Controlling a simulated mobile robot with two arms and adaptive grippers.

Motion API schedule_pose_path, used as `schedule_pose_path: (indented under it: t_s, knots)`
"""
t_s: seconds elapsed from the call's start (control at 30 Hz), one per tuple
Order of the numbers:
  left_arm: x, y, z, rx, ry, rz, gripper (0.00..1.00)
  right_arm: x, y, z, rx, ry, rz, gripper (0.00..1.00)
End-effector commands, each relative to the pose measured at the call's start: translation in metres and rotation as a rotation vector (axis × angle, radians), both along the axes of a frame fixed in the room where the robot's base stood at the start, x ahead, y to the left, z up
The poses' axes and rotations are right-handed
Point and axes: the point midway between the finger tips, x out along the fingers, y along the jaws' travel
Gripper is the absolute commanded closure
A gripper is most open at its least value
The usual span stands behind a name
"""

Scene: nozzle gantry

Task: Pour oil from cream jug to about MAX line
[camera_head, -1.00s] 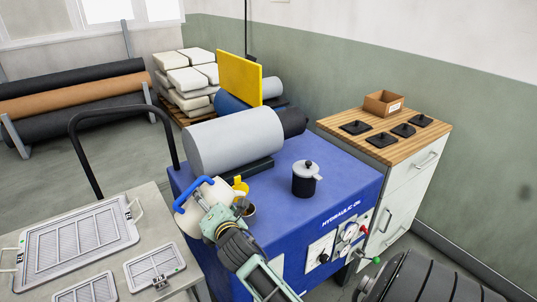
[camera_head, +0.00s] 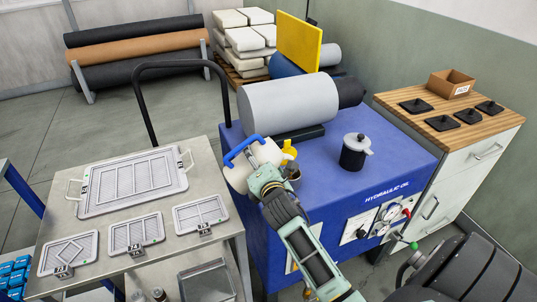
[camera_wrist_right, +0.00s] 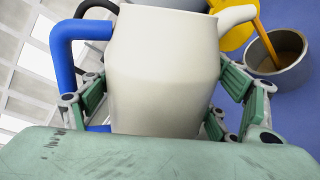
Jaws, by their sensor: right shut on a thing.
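The cream jug (camera_head: 238,177) with a blue handle (camera_head: 243,149) is above the left end of the blue hydraulic oil unit (camera_head: 340,190). My right gripper (camera_head: 264,176) is shut on the jug's body; the jug also fills the middle of the right wrist view (camera_wrist_right: 165,70). Its spout (camera_wrist_right: 237,15) points right, toward a round metal filler neck (camera_wrist_right: 290,72) with brownish contents and a yellow strip standing in it. A yellow part (camera_head: 289,152) sits beside the neck. No stream of oil shows. The MAX line cannot be made out. My left gripper is not in view.
A grey cylinder (camera_head: 288,106) lies along the back of the unit, and a black pot with a grey lid (camera_head: 355,153) stands on its top. A grey table (camera_head: 75,238) with framed panels is at left. A wooden-topped cabinet (camera_head: 425,125) stands at right.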

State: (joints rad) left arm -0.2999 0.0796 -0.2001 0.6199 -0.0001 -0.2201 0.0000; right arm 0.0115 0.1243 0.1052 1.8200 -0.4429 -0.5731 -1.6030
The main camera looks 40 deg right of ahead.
Motion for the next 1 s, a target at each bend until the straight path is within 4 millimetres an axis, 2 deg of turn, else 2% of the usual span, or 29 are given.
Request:
schedule_pose_path:
  t_s: [0.03,0.63,1.0]
  knots:
    - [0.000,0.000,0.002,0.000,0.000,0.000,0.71,0.001,0.000,0.007,0.001,-0.012,0.001,0.81]
    - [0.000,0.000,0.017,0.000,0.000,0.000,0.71,0.001,-0.003,0.015,0.069,-0.027,0.002,0.81]
    - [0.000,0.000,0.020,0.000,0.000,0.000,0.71,0.000,-0.003,0.015,0.088,-0.031,0.001,0.81]
